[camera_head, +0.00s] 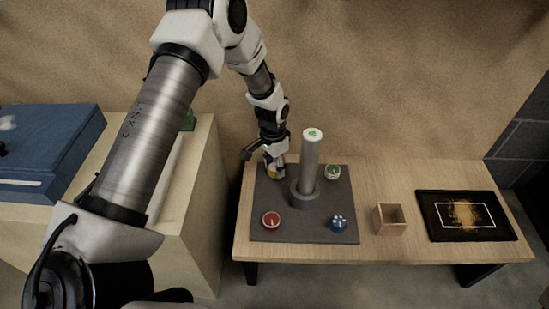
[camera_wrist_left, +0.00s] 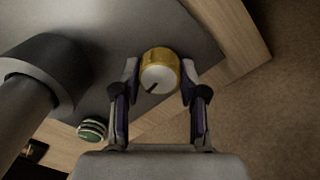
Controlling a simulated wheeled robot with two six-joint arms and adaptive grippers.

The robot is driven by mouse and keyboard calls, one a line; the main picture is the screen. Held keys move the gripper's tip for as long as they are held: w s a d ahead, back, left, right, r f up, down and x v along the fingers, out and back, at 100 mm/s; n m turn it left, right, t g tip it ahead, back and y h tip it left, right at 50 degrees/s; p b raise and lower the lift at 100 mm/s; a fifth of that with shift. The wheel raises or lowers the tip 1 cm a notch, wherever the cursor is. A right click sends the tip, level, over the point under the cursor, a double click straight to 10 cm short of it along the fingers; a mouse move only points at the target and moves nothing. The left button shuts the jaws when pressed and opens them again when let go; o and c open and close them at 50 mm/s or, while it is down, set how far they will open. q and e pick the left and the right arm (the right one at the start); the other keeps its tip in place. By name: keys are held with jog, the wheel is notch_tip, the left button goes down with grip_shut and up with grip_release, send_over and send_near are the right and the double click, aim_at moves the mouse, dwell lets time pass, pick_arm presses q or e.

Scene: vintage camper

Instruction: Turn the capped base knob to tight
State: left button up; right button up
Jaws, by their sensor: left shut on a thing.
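A gold knob with a white top and a dark pointer line (camera_wrist_left: 159,72) sits on a dark grey base plate (camera_head: 292,228). My left gripper (camera_wrist_left: 160,84) is shut on this knob, a finger on each side. In the head view the left gripper (camera_head: 274,163) is at the plate's back left corner and partly hides the knob. A red knob (camera_head: 271,220), a blue knob (camera_head: 338,223) and a green knob (camera_head: 333,172) sit at the other corners. A grey post (camera_head: 310,160) with a white top bearing a green mark stands mid-plate. My right gripper is not in view.
The plate lies on a wooden table (camera_head: 400,178). A small open wooden box (camera_head: 390,219) and a black framed panel (camera_head: 464,216) are to its right. A blue case (camera_head: 50,150) is on the left counter. The post stands close to my left gripper.

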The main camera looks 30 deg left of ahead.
pick_arm(q)
jog(key=m+p, duration=0.2)
jog(key=m, duration=0.1)
jog(key=shift+r+m+p, duration=0.15)
jog(key=shift+m+p, duration=0.15)
jog(key=shift+m, duration=0.1)
jog(key=m+p, duration=0.1)
jog(key=m, duration=0.2)
jog(key=shift+d+m+p, duration=0.1)
jog(key=shift+m+p, duration=0.2)
jog(key=m+p, duration=0.1)
jog(key=m, duration=0.4)
jog(key=shift+y, duration=0.3)
jog(key=m+p, duration=0.1)
jog(key=m, duration=0.4)
jog(key=shift+f, duration=0.2)
jog(key=shift+s, duration=0.1)
jog(key=o, duration=1.1)
jog(key=shift+o, duration=0.2)
jog(key=shift+r, duration=0.15)
